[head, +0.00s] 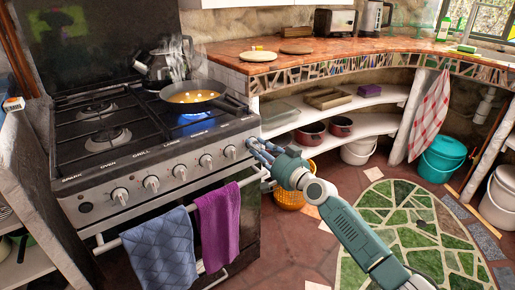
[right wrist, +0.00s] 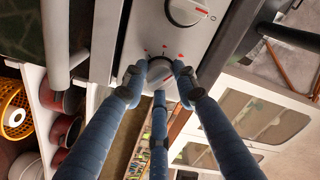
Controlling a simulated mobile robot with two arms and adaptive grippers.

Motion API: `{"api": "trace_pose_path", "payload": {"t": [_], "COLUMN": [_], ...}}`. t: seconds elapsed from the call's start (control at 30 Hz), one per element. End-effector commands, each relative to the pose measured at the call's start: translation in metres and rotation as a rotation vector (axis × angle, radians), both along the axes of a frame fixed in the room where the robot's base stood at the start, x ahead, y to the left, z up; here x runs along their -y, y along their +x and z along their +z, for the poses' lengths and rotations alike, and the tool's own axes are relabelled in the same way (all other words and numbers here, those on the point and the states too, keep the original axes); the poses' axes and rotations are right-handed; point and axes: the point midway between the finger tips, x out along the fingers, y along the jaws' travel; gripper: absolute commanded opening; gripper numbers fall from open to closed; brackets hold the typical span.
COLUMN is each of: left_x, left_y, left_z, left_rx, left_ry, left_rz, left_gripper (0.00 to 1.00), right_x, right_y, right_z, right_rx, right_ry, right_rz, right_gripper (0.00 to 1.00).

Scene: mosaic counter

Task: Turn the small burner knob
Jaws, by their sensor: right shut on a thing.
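The stove's front panel (head: 165,168) carries a row of round white knobs. My right gripper (head: 254,145) is at the right end of this row, with its fingers against the panel. In the head view the fingers mostly hide that knob. The neighbouring knob (right wrist: 186,10) is free and shows a red line. My left gripper is not in view.
A pan (head: 193,98) sits over a blue flame (head: 194,119), with a steaming kettle (head: 163,68) behind it. A blue towel (head: 160,252) and a purple towel (head: 218,226) hang on the oven rail below the panel. Shelves and an orange basket (head: 289,199) stand right of the stove.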

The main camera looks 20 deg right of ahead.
Motion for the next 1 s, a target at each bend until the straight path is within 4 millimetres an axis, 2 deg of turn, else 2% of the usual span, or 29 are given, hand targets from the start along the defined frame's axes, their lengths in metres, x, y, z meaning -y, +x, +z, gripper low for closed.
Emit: {"api": "trace_pose_path", "payload": {"t": [0.03,0.63,0.67,0.73,1.0], "left_x": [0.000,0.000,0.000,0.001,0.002], "left_y": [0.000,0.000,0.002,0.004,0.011], "left_z": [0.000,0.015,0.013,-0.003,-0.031], "left_rx": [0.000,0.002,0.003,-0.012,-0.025], "left_ry": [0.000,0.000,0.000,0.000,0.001], "left_rz": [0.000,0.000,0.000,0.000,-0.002], "left_gripper": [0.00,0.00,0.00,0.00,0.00], "right_x": [-0.004,-0.005,-0.005,-0.006,-0.006], "right_y": [-0.002,-0.002,-0.002,-0.002,-0.002], "right_z": [-0.007,-0.006,-0.005,-0.005,-0.005], "right_rx": [-0.029,-0.225,-0.234,-0.254,-0.319], "right_ry": [0.043,0.576,0.601,0.659,0.837], "right_rz": [0.007,0.007,0.007,0.006,0.006], "right_gripper": [0.02,0.02,0.02,0.02,0.02]}}
